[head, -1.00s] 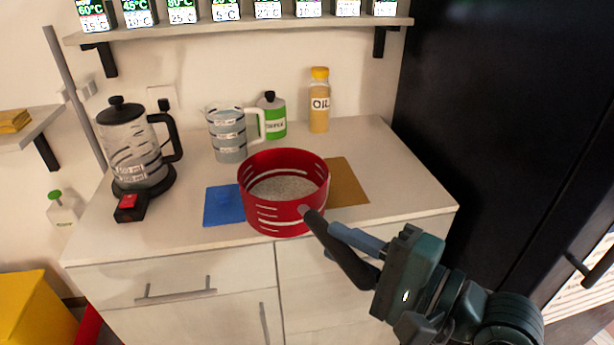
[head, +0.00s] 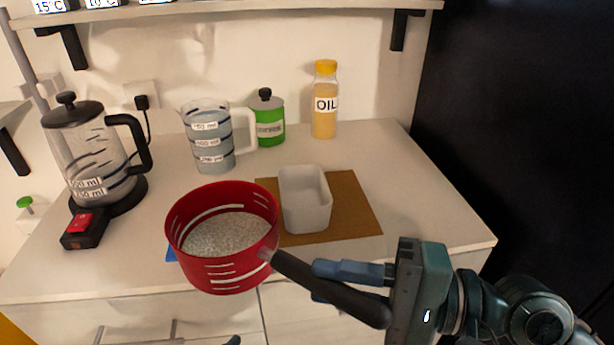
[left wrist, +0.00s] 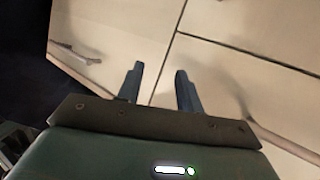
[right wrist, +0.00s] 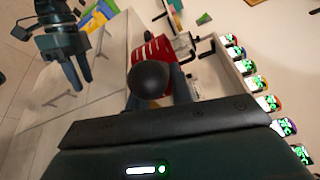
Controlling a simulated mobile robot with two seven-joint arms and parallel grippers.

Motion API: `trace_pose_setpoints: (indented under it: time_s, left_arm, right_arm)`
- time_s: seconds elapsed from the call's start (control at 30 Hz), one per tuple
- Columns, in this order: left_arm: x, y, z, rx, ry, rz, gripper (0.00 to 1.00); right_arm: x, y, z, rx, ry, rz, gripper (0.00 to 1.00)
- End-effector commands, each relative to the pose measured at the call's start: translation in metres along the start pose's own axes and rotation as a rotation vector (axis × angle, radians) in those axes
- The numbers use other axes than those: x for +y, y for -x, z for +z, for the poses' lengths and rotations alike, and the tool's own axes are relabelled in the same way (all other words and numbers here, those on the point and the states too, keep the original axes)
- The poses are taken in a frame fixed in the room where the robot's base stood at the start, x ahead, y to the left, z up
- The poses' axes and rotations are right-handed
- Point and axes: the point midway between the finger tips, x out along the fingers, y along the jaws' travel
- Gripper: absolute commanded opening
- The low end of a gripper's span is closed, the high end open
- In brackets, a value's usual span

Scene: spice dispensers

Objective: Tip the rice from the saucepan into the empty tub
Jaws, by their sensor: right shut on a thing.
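The red saucepan (head: 222,268) with white rice (head: 228,234) in it is upright at the counter's front edge, left of the tub. My right gripper (head: 330,282) is shut on its black handle. The pan also shows in the right wrist view (right wrist: 148,52), partly behind the handle's dark end. The empty white tub (head: 306,207) stands on a brown mat (head: 352,215). My left gripper (left wrist: 160,85) is open and empty in front of the cabinet fronts in the left wrist view. It also shows in the right wrist view (right wrist: 80,82).
A kettle (head: 95,160) stands at the left, a measuring jug (head: 208,140), a green jar (head: 268,120) and an oil bottle (head: 325,105) at the back. The counter's right side is clear.

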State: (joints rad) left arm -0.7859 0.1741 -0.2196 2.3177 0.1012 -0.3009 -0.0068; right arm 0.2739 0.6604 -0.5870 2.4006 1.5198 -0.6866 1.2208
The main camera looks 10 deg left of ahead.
Motion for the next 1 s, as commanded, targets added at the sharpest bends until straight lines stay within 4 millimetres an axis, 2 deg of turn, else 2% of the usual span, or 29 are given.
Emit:
trace_pose_setpoints:
  time_s: [0.47, 1.0]
  left_arm:
    - [0.000, 0.001, 0.000, 0.003, -0.001, -0.001, 0.36]
    - [-0.001, 0.002, -0.002, 0.007, -0.002, -0.003, 0.36]
  right_arm:
    - [-0.008, 0.002, -0.002, -0.005, -0.027, -0.026, 0.00]
    - [-0.048, 0.015, -0.018, -0.042, -0.257, -0.132, 0.00]
